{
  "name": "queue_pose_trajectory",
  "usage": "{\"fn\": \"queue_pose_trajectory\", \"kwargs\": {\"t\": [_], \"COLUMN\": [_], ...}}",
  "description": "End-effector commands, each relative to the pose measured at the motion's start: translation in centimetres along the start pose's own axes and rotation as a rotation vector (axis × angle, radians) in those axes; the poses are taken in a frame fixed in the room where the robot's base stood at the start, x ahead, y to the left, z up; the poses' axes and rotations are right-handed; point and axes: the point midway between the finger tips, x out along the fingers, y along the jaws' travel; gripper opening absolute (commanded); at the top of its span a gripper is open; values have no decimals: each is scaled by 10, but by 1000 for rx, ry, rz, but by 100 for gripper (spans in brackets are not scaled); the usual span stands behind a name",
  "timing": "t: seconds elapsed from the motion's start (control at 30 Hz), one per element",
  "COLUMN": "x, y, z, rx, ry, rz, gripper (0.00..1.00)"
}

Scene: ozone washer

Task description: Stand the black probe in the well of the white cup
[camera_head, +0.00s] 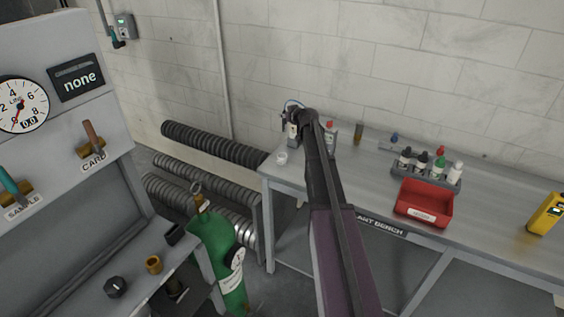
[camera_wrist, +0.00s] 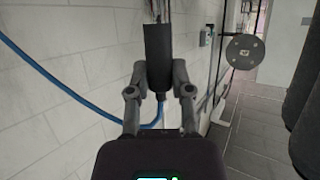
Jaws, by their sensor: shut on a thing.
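In the wrist view the black probe (camera_wrist: 158,52) is a dark cylinder between the two fingers of my gripper (camera_wrist: 160,75), which is shut on it. A blue cable (camera_wrist: 70,90) runs below and to the left of it. In the head view my gripper (camera_head: 292,114) is at the far left end of the bench, above its surface. I cannot make out the probe clearly there. The small white cup (camera_head: 281,159) stands on the bench's left corner, in front of and below my gripper. Its well is too small to see clearly.
Bottles, one with a red cap (camera_head: 329,136), stand behind my arm. A grey rack of bottles (camera_head: 426,172), a red bin (camera_head: 424,203) and a yellow device (camera_head: 546,214) are farther right on the bench (camera_head: 375,190). A green cylinder (camera_head: 218,254) stands left of the bench.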

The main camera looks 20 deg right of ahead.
Motion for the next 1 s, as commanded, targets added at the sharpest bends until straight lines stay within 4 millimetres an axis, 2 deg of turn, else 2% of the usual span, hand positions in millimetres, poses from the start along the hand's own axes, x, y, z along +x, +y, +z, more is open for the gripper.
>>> {"fn": "queue_pose_trajectory", "kwargs": {"t": [0.17,0.37,0.8,1.0], "x": [-1,-10,-64,-85], "y": [-2,-10,-56,-73], "z": [2,21,113,144], "rx": [-1,-6,-44,-61], "ry": [0,-2,-5,-1], "rz": [-3,-18,-112,-150], "gripper": [0,0,0,0]}}
